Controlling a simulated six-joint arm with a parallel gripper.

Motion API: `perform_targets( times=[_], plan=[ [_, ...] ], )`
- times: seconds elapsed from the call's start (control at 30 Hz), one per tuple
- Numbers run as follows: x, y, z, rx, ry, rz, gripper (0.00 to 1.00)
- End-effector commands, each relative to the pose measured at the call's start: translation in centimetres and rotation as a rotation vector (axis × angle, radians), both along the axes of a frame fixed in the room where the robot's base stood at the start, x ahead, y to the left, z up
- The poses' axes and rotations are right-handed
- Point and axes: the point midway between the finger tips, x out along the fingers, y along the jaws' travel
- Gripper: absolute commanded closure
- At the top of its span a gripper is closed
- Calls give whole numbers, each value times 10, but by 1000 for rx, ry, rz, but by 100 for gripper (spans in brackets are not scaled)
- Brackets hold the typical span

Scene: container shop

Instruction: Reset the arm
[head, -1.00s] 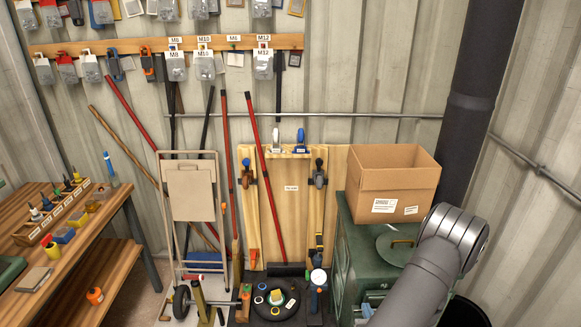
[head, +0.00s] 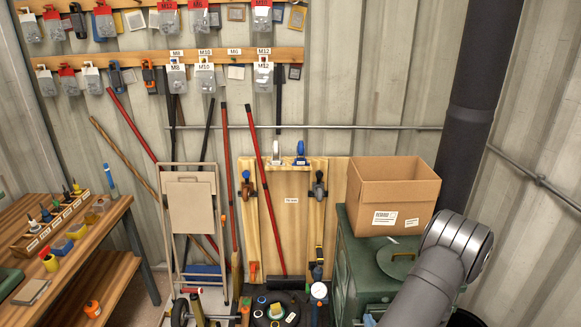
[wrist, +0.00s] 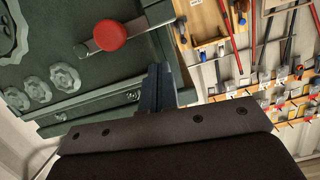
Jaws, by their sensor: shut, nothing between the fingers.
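My gripper (wrist: 156,88) shows in the wrist view as dark fingers held together beyond a dark plate with screws. It is shut and empty, in front of the green machine cabinet (wrist: 65,65). I cannot tell how far the fingers are from the cabinet. In the head view my grey arm comes up from the bottom right beside the green cabinet (head: 345,262), and its gripper end is out of the picture.
A cardboard box (head: 385,205) stands on the green cabinet. A red knob (wrist: 109,35) on a metal bar is close to my gripper. Tools and hanging packs (head: 176,78) line the wall.

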Motion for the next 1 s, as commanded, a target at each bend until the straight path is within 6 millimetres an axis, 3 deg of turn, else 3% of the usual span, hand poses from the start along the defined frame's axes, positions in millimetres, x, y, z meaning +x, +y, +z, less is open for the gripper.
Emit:
perform_targets(
  times=[0.1, 0.7, 1.0],
  plan=[
    [-17, -2, 15, 1, 0, -5, 100],
    [-96, -1, 34, 2, 0, -4, 100],
    [-62, 1, 25, -1, 0, 4, 100]
  ],
)
